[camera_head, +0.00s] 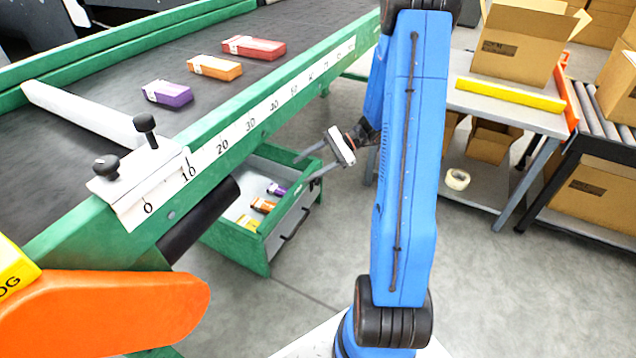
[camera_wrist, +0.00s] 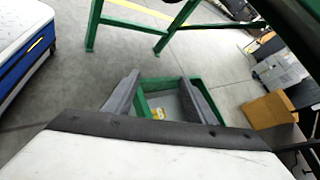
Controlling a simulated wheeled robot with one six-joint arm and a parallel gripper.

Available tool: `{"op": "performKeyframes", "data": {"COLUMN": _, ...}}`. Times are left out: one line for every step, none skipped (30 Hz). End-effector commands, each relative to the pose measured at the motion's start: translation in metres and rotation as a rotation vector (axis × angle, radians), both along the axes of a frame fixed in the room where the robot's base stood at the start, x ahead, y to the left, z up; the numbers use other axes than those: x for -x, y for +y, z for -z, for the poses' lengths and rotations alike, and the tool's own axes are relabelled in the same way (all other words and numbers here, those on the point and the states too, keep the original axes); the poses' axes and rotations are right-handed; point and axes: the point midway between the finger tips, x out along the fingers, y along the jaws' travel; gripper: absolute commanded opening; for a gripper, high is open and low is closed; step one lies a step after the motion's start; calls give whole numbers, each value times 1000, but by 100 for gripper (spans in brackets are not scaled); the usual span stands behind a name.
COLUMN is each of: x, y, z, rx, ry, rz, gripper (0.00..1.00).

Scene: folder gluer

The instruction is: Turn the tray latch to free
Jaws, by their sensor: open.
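A green tray (camera_head: 249,246) with a grey front and a dark bar handle (camera_head: 295,224) sits below the conveyor's green side rail. Small purple, orange and yellow cartons lie in it. I cannot clearly make out a latch on the tray. My gripper (camera_head: 304,168) is open and empty, above and just right of the tray, its fingers pointing left toward it. In the wrist view, the tray (camera_wrist: 158,82) shows beyond and between my two open fingers (camera_wrist: 160,88), with a bit of yellow inside. My fingers appear apart from it.
The conveyor (camera_head: 120,75) carries purple, orange and red cartons beside a white guide bar (camera_head: 85,115). Two black knobs (camera_head: 106,165) stand on a plate over the number scale. At right are a packing table (camera_head: 505,112) and a roller conveyor (camera_head: 600,110). Floor before the tray is clear.

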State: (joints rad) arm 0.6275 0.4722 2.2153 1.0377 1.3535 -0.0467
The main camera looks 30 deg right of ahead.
Motion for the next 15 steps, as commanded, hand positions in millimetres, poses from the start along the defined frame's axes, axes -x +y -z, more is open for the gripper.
{"op": "performKeyframes", "data": {"x": -6, "y": -11, "z": 11, "rx": -34, "ry": 14, "rz": 37, "gripper": 51}}
{"op": "performKeyframes", "data": {"x": -9, "y": -16, "z": 17, "rx": -52, "ry": 21, "rz": 58, "gripper": 51}}
{"op": "performKeyframes", "data": {"x": -13, "y": -24, "z": 25, "rx": -77, "ry": 29, "rz": 88, "gripper": 51}}
{"op": "performKeyframes", "data": {"x": -16, "y": -30, "z": 31, "rx": -96, "ry": 34, "rz": 110, "gripper": 51}}
{"op": "performKeyframes", "data": {"x": -19, "y": -36, "z": 37, "rx": -115, "ry": 40, "rz": 132, "gripper": 51}}
{"op": "performKeyframes", "data": {"x": -23, "y": -44, "z": 45, "rx": -141, "ry": 47, "rz": 162, "gripper": 51}}
{"op": "performKeyframes", "data": {"x": -26, "y": -50, "z": 51, "rx": -158, "ry": 52, "rz": 185, "gripper": 51}}
{"op": "performKeyframes", "data": {"x": -28, "y": -56, "z": 58, "rx": -176, "ry": 56, "rz": 207, "gripper": 51}}
{"op": "performKeyframes", "data": {"x": -31, "y": -65, "z": 67, "rx": -201, "ry": 63, "rz": 237, "gripper": 51}}
{"op": "performKeyframes", "data": {"x": -33, "y": -71, "z": 73, "rx": -220, "ry": 68, "rz": 260, "gripper": 51}}
{"op": "performKeyframes", "data": {"x": -35, "y": -77, "z": 80, "rx": -238, "ry": 72, "rz": 283, "gripper": 51}}
{"op": "performKeyframes", "data": {"x": -37, "y": -86, "z": 90, "rx": -261, "ry": 78, "rz": 314, "gripper": 51}}
{"op": "performKeyframes", "data": {"x": -39, "y": -93, "z": 97, "rx": -279, "ry": 82, "rz": 338, "gripper": 51}}
{"op": "performKeyframes", "data": {"x": -41, "y": -100, "z": 104, "rx": -296, "ry": 85, "rz": 361, "gripper": 51}}
{"op": "performKeyframes", "data": {"x": -42, "y": -109, "z": 114, "rx": -321, "ry": 90, "rz": 393, "gripper": 51}}
